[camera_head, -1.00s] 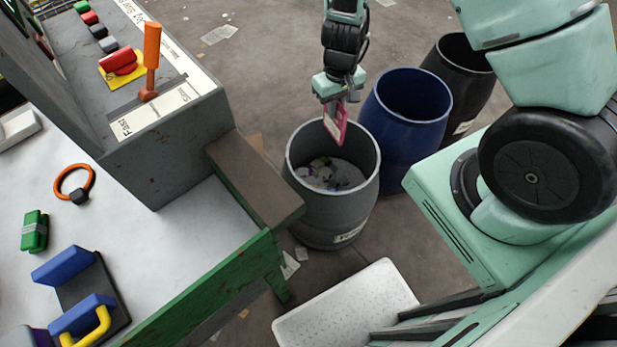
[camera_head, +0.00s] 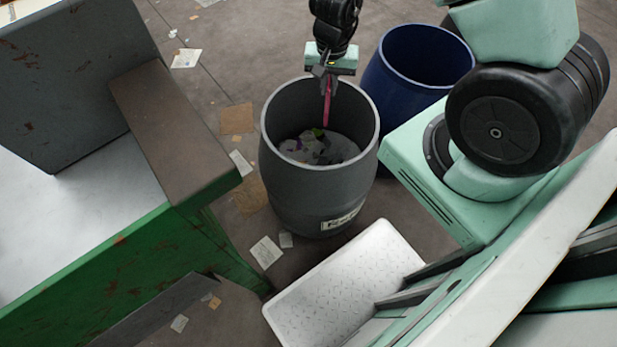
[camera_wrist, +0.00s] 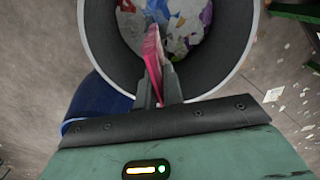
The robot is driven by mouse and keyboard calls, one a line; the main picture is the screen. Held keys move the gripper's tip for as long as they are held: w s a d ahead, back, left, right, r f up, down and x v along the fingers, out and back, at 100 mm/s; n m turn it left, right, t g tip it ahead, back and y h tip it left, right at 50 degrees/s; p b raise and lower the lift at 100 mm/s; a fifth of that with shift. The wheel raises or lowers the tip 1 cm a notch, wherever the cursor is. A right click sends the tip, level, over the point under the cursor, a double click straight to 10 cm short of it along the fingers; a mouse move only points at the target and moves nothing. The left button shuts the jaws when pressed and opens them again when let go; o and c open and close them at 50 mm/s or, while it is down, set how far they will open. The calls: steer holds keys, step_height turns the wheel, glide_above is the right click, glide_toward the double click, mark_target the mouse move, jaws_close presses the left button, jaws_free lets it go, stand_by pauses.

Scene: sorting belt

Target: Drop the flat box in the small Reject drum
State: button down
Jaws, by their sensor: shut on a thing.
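My gripper (camera_head: 328,76) is shut on the flat box (camera_head: 327,105), a thin pink-red box seen almost edge-on and hanging down. In the head view the box hangs over the mouth of the grey drum (camera_head: 318,190), near its back rim. In the wrist view the box (camera_wrist: 153,52) is between my fingers (camera_wrist: 158,88), and the open grey drum (camera_wrist: 237,60) lies below it. The drum has loose rubbish at its bottom. Its label (camera_head: 343,219) is partly seen and cannot be read.
A blue drum (camera_head: 392,88) stands right behind the grey drum. A green-edged table (camera_head: 120,260) with a brown ledge (camera_head: 165,125) is on the left. A white ridged plate (camera_head: 345,285) is in front. Paper scraps lie on the floor.

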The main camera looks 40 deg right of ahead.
steer(key=shift+f+b, duration=2.7)
steer(key=shift+f, duration=0.5)
steer(key=c, duration=1.4)
jaws_free()
steer(key=shift+c, duration=0.2)
steer(key=shift+r, duration=0.1)
step_height(320, 180, up, 17)
steer(key=p, duration=0.9)
steer(key=shift+r, duration=0.2)
